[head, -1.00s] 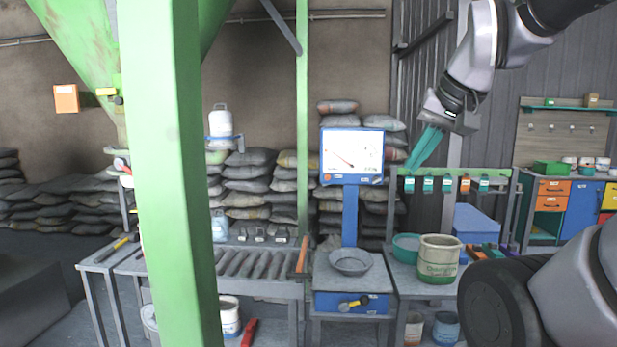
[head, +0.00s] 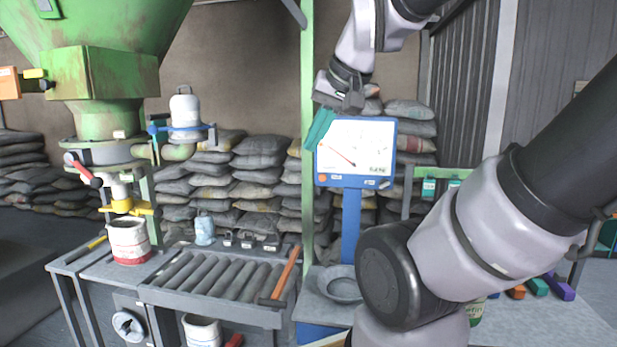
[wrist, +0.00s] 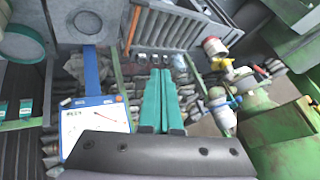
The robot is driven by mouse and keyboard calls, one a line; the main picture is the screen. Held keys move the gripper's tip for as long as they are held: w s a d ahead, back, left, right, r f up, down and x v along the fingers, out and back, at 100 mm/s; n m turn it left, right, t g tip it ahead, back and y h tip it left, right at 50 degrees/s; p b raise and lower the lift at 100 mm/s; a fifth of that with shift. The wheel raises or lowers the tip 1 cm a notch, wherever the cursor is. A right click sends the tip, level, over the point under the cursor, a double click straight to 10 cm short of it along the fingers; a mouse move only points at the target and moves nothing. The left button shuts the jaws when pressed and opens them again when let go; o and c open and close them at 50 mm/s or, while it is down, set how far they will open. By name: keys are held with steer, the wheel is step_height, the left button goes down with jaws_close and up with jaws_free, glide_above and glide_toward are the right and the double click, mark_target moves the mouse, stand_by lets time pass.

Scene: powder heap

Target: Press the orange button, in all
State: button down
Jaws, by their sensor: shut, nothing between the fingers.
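A small orange button (head: 322,178) sits at the lower left corner of the blue-framed scale display (head: 357,154). The display has a white face with a red needle and stands on a blue post. My gripper (head: 311,144) has teal fingers and is shut and empty. In the head view its fingertips are by the display's upper left edge, above the button in the picture; the depth gap cannot be told. In the wrist view the display (wrist: 95,127) is to the left of the closed fingers (wrist: 160,72).
A green post (head: 308,60) stands just left of the display. A grey pan (head: 341,284) lies below it. A green hopper (head: 100,75) with a red-handled valve is at left, with a white bucket (head: 128,240) under it. A roller table (head: 222,275) stands between.

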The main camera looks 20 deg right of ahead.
mark_target(323, 178)
steer(key=shift+w, duration=0.15)
steer(key=w+d+f+n+h, duration=0.1)
steer(key=w+d+f+n, duration=0.25)
steer(key=w, duration=0.35)
steer(key=w+d+f+n+t+h, duration=0.1)
steer(key=w+d+f+n, duration=0.1)
steer(key=w+n, duration=0.3)
steer(key=w+d+f+n+h, duration=0.1)
steer(key=w+d+f+n, duration=0.15)
steer(key=w, duration=0.55)
steer(key=w+d+f+n+t, duration=0.1)
steer(key=w+d+f+n, duration=0.6)
steer(key=w+f+n, duration=0.4)
steer(key=shift+w+d+f+h, duration=0.25)
steer(key=shift+f+h, duration=0.15)
steer(key=shift+f, duration=0.55)
steer(key=shift+w+d, duration=0.85)
steer(key=shift+w, duration=0.35)
steer(key=shift+w+d, duration=0.8)
steer(key=shift+w, duration=0.4)
steer(key=shift+w+d, duration=0.85)
steer(key=shift+w, duration=0.35)
steer(key=shift+w, duration=0.1)
steer(key=shift+w+d, duration=0.2)
steer(key=shift+w, duration=0.05)
